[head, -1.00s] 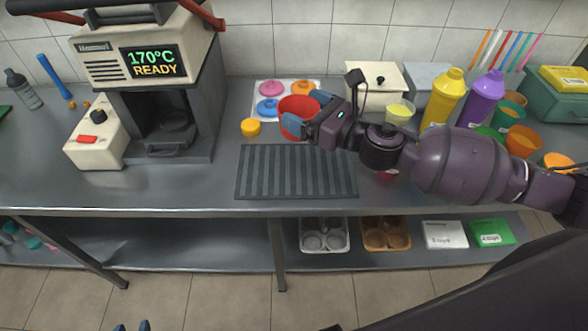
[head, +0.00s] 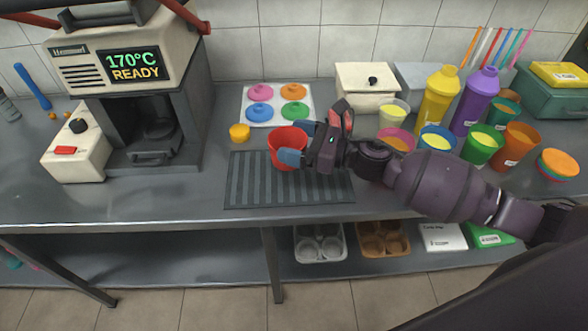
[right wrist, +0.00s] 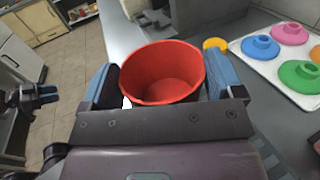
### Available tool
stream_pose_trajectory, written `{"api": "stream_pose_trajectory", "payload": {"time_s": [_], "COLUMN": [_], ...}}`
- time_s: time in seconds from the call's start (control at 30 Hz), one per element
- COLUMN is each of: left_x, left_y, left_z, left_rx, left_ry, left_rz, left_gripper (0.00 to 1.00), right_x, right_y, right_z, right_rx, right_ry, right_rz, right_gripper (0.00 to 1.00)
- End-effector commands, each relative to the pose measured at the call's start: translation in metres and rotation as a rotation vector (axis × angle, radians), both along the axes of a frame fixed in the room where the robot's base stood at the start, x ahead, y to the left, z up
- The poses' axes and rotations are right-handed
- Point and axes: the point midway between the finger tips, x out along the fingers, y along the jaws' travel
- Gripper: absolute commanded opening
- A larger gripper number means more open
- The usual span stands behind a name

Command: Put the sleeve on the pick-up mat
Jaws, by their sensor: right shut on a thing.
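A red cup-shaped sleeve (head: 285,150), open at the top, is held between the blue fingers of my right gripper (head: 299,144). The right wrist view shows the sleeve (right wrist: 162,75) upright between both fingers (right wrist: 165,85). The pick-up mat (head: 262,190) is dark grey and striped and lies on the counter. The sleeve is over the mat's back part; I cannot tell whether its base touches the mat. My left gripper (right wrist: 46,95) shows small at the left of the right wrist view, away from the counter; its opening is unclear.
A yellow cap (head: 239,132) stands behind the mat. A white tray (head: 276,90) with coloured lids is farther back. Several coloured cups, including a green one (head: 482,144), and a yellow bottle (head: 440,95) stand at right. The press (head: 150,110) stands left. The mat's front is clear.

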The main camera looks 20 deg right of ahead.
Motion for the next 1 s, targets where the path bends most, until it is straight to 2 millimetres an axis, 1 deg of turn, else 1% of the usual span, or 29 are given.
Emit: {"api": "stream_pose_trajectory", "payload": {"time_s": [0.03,0.13,0.23,0.47,0.7,0.8,1.0], "left_x": [-0.001,-0.002,-0.002,-0.002,-0.002,0.001,0.007], "left_y": [0.0,0.0,0.0,0.001,0.0,-0.001,-0.002], "left_z": [-0.004,-0.006,-0.008,-0.011,-0.018,-0.015,-0.01], "left_rx": [0.0,0.001,0.003,0.005,0.004,0.004,0.004], "left_ry": [0.004,0.006,0.01,0.014,0.024,0.016,0.001], "left_rz": [-0.001,-0.002,-0.003,-0.005,-0.008,-0.01,-0.012], "left_gripper": [0.43,0.43,0.43,0.43,0.43,0.43,0.43], "right_x": [0.0,0.0,0.0,0.0,-0.001,0.0,0.0], "right_y": [0.0,0.0,0.0,0.0,0.0,0.0,0.0], "right_z": [-0.016,-0.033,-0.042,-0.053,-0.087,-0.091,-0.089], "right_rx": [0.003,0.002,0.002,0.0,0.001,0.001,0.0], "right_ry": [0.009,0.007,0.003,0.002,0.007,0.003,0.0], "right_rz": [-0.002,-0.002,-0.001,-0.001,-0.001,-0.001,-0.001], "right_gripper": [0.65,0.65,0.65,0.65,0.65,0.65,0.65]}}
